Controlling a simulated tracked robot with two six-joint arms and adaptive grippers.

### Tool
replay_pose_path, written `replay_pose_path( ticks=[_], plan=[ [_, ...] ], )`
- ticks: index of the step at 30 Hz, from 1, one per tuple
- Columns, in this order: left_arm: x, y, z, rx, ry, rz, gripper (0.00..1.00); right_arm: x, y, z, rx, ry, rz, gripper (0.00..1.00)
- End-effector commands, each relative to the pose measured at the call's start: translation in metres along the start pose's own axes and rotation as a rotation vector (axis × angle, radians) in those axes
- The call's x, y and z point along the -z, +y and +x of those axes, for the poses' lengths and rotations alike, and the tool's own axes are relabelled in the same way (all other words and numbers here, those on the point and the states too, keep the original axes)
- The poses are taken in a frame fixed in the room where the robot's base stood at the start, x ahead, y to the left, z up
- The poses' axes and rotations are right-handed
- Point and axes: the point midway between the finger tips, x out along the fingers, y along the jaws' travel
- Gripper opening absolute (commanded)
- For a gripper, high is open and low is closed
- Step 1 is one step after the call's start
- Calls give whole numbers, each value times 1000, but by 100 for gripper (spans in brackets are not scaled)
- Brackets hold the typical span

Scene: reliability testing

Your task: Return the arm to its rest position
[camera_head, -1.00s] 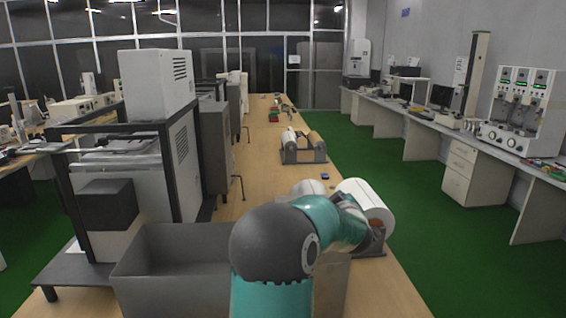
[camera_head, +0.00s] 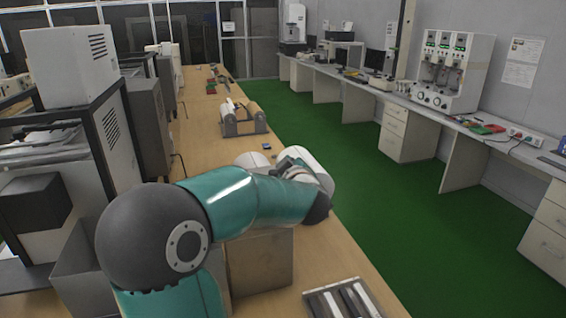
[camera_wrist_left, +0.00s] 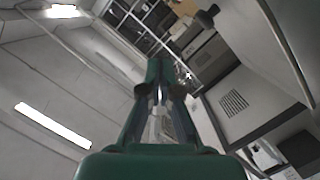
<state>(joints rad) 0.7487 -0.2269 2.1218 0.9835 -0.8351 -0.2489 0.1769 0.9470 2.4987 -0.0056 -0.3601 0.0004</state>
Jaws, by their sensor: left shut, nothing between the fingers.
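My left arm (camera_head: 245,205), teal with a dark grey joint cover, fills the lower left and middle of the head view. The left gripper itself cannot be made out in the head view. In the left wrist view, my left gripper (camera_wrist_left: 160,72) has its fingers together and nothing between them. It is tilted towards the ceiling and the upper part of the machines. My right gripper is in neither view.
A black-framed machine (camera_head: 115,140) and a grey bin (camera_head: 85,262) stand at the left. A roll holder (camera_head: 243,128) stands further along the bench (camera_head: 195,125). A slotted tray (camera_head: 342,300) lies near the front edge. Green floor (camera_head: 390,230) is clear to the right.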

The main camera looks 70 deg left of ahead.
Motion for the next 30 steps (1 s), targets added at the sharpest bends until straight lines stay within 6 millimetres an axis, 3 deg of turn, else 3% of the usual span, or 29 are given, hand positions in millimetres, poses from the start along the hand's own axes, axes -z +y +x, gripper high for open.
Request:
replay_pose_path(
  ticks=[4,11,14,17,20,23,26,30],
  plan=[
    [-1,4,-15,-2,0,-1,0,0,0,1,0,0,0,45],
    [-3,7,-21,-7,-5,0,0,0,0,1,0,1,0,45],
    [-22,12,-21,-16,-40,15,0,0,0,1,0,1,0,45],
    [-63,16,-20,-22,-107,56,0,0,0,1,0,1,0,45],
    [-125,16,-23,-28,-206,132,0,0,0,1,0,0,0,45],
    [-199,14,-37,-63,-323,250,0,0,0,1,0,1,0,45],
    [-272,6,-61,-121,-452,380,0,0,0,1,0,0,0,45],
    [-366,-16,-108,-214,-643,556,0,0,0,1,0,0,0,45]
  ],
)
